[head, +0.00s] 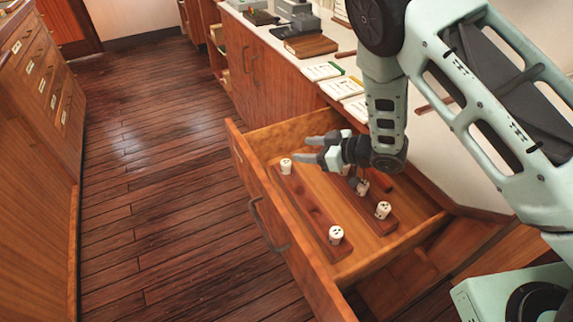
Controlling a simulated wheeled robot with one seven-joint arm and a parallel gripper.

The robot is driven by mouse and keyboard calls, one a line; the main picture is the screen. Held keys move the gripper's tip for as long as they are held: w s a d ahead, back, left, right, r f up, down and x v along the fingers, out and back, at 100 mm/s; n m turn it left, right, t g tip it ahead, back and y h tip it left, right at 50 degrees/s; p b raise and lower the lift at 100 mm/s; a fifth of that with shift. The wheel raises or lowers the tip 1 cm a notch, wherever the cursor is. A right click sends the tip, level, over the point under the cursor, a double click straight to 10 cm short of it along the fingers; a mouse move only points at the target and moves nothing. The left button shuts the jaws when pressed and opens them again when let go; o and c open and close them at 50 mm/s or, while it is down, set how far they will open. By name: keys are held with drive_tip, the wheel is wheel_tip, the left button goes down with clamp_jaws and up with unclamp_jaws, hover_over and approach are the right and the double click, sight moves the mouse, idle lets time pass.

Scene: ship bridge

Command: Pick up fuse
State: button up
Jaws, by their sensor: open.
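Several small white fuses with dark marks on top stand upright on two reddish wooden strips in an open drawer (277,240). One fuse (286,166) is at the far left end of the left strip (308,205). Another fuse (336,234) is at that strip's near end. On the right strip (375,205), one fuse (382,209) shows clearly, and another (362,188) is partly covered by my gripper. My gripper (310,148) is open and empty over the drawer's far part, its fingers pointing left. Part of what lies beneath my gripper and wrist is hidden.
The drawer's walls surround the fuses. A wooden cabinet (40,150) stands left. The plank floor (165,170) between is clear.

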approach(290, 163)
drive_tip(key=w+a, duration=0.2)
drive_tip(key=a, duration=0.1)
drive_tip(key=shift+w+a+f, duration=0.25)
drive_tip(key=shift+a+f, duration=0.55)
drive_tip(key=shift+f, duration=0.25)
drive_tip(key=shift+p+x, duration=0.4)
drive_tip(key=shift+x, duration=2.5)
drive_tip(key=c, duration=1.1)
